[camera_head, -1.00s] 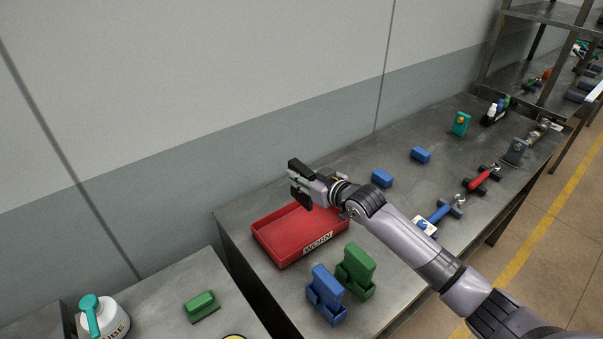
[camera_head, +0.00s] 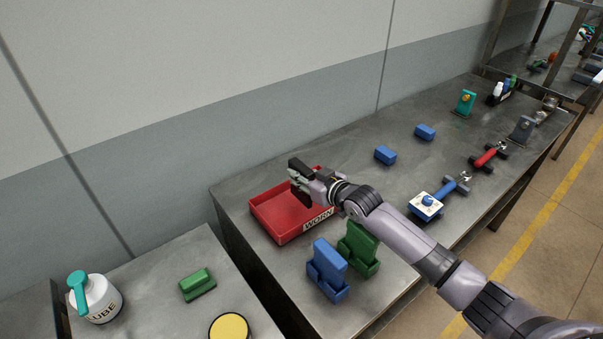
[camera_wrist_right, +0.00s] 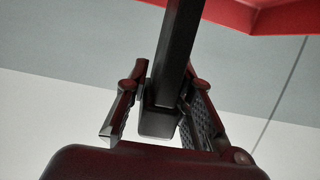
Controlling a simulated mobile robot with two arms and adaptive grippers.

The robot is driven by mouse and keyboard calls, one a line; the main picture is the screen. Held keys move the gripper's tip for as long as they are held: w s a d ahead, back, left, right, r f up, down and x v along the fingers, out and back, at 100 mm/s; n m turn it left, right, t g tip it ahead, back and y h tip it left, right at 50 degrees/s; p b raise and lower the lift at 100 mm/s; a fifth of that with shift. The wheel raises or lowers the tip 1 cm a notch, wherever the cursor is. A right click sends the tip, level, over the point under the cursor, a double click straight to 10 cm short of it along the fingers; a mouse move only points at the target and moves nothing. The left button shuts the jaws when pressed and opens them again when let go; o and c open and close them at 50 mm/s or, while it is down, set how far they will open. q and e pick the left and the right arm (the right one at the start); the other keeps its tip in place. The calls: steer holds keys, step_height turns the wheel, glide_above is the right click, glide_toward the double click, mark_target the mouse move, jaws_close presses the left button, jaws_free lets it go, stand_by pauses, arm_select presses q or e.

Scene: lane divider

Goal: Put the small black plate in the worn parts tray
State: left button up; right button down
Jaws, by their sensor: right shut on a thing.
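The red worn parts tray (camera_head: 272,232), labelled WORN, sits on the metal bench, and its red edge shows at the top of the right wrist view (camera_wrist_right: 272,14). My right gripper (camera_head: 299,180) is over the back right part of the tray. In the right wrist view its two fingers (camera_wrist_right: 165,105) are shut on the small black plate (camera_wrist_right: 181,50), which is seen edge-on as a dark bar. In the head view the plate (camera_head: 299,165) is a small dark shape at the fingertips. Its height above the tray floor is hard to tell. My left gripper is not in view.
Blue (camera_head: 328,270) and green (camera_head: 358,250) holders stand just in front of the tray. Blue blocks (camera_head: 386,155) and hand tools (camera_head: 488,156) lie to the right. A separate bench at left holds a lube bottle (camera_head: 97,298) and a green block (camera_head: 198,284). The wall is behind.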

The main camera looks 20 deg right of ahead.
steer(key=shift+f, duration=0.2)
steer(key=c, duration=1.3)
jaws_free()
step_height(320, 180, up, 10)
